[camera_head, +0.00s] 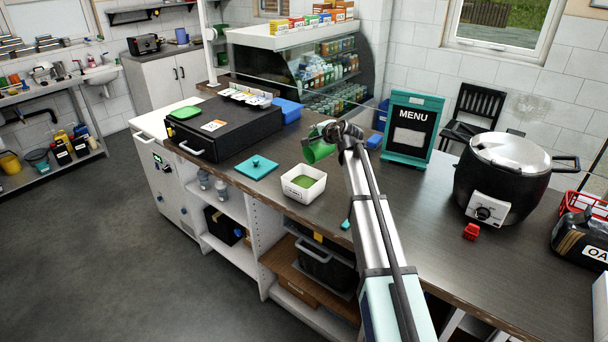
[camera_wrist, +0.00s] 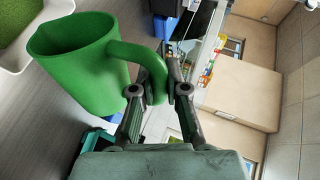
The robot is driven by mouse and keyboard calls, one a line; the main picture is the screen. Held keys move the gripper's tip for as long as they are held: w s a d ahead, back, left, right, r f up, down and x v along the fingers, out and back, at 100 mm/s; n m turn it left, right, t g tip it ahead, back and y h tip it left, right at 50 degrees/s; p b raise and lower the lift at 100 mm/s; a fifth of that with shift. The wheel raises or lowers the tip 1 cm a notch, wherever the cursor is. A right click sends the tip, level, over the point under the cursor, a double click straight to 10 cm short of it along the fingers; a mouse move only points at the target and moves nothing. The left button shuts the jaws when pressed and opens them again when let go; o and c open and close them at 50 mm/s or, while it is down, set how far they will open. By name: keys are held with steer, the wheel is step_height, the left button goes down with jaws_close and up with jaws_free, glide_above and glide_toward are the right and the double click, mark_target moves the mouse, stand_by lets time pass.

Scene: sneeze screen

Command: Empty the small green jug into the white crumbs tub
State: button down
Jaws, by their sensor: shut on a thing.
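My gripper (camera_wrist: 160,95) is shut on the handle of the small green jug (camera_wrist: 85,65). In the head view the jug (camera_head: 316,151) is tilted strongly to the left above the counter, near the tub, and partly hidden by my gripper (camera_head: 343,133). The white tub (camera_head: 303,195) sits on the counter just left of and below the jug, with green stuff (camera_head: 303,181) inside. No label is readable on it. In the wrist view the tub's white wall (camera_wrist: 38,50) and green contents show at the upper left, beyond the jug's mouth.
A teal lid (camera_head: 257,168) lies left of the tub, before a black box (camera_head: 220,128). A menu stand (camera_head: 409,128) stands right of my gripper. A large black pot (camera_head: 500,180) and a red item (camera_head: 470,231) are farther right. Bare counter (camera_head: 400,205) lies between.

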steer(key=shift+w+d+f+m+y, duration=0.15)
steer(key=shift+w+d+m+y, duration=0.15)
steer(key=shift+d+y, duration=0.15)
steer(key=shift+w+d+f+m+g+y+p, duration=0.15)
steer(key=shift+w+d+f+m+g+p, duration=0.2)
steer(key=shift+d, duration=0.2)
steer(key=shift+w+d+f+m+g+y+p, duration=0.1)
steer(key=shift+w+d+f+m+g+p, duration=0.1)
steer(key=shift+w+d+m, duration=0.3)
steer(key=shift+d+f, duration=0.15)
steer(key=shift+d, duration=0.05)
steer(key=shift+w+d+m+g+y+p, duration=0.25)
steer(key=shift+w+d+m+y+p, duration=0.25)
steer(key=shift+d+m, duration=0.15)
steer(key=shift+w+d+f+m+y, duration=0.1)
steer(key=shift+w+d+m+y, duration=0.2)
steer(key=shift+d+m, duration=0.15)
steer(key=shift+s, duration=0.1)
